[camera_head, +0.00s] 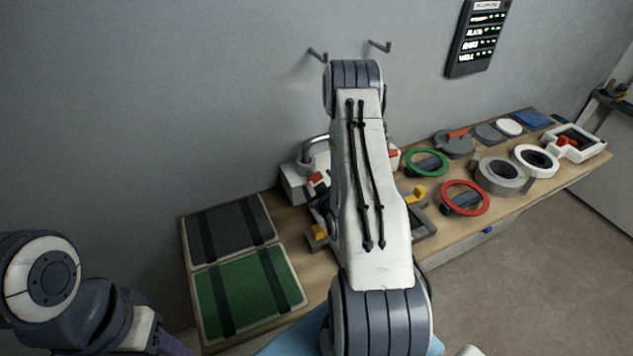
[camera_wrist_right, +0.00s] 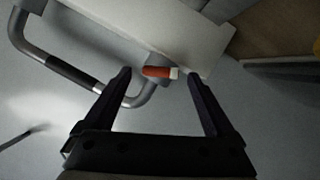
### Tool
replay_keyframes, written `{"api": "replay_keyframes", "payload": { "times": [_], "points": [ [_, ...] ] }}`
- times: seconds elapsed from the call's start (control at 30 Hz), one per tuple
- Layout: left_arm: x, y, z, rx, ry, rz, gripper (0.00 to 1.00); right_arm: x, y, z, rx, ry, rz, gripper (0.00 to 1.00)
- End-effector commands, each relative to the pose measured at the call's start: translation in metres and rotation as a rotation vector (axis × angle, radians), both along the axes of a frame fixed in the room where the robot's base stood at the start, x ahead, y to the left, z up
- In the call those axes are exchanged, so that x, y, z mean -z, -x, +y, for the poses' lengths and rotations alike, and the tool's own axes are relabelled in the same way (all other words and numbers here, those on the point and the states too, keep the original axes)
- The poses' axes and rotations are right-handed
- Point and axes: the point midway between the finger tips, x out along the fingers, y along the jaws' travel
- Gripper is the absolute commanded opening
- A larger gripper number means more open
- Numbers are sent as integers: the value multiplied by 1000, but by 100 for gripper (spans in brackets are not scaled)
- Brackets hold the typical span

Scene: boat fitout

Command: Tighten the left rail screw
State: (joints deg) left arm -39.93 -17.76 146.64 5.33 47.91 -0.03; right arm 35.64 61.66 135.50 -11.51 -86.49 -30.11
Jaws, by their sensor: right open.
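A white block (camera_wrist_right: 190,38) with a bent grey rail (camera_wrist_right: 75,75) fills the upper part of the right wrist view. A short red-orange piece with a pale end (camera_wrist_right: 158,72), probably the screw, sits at the block's edge by the rail. My right gripper (camera_wrist_right: 159,74) is open, its fingertips on either side of this piece in the picture, with no contact visible. In the head view the white block (camera_head: 294,182) and a red piece (camera_head: 316,178) show left of my right arm, which hides the rest and the gripper. My left wrist is at lower left, its fingers out of frame.
The wooden bench (camera_head: 291,222) runs along the wall. A grey mat (camera_head: 228,230) and a green mat (camera_head: 252,297) lie at its left. A green ring (camera_head: 441,172), a red ring (camera_head: 486,207) and a grey roll (camera_head: 479,179) stand right of my arm. Two hooks and a lit panel (camera_head: 478,38) are on the wall.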

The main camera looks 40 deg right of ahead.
Motion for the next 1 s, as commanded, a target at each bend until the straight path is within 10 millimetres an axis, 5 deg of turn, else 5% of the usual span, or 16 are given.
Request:
{"api": "replay_keyframes", "payload": {
  "times": [0.5,0.73,1.0],
  "points": [
    [-5,0,0,0,-1,1,50,7,-17,-7,0,-1,1,90],
    [-5,0,0,0,-1,1,50,7,-17,-7,-1,0,2,6],
    [1,0,0,0,-1,1,50,7,-16,-10,2,-134,-35,4]
  ]
}}
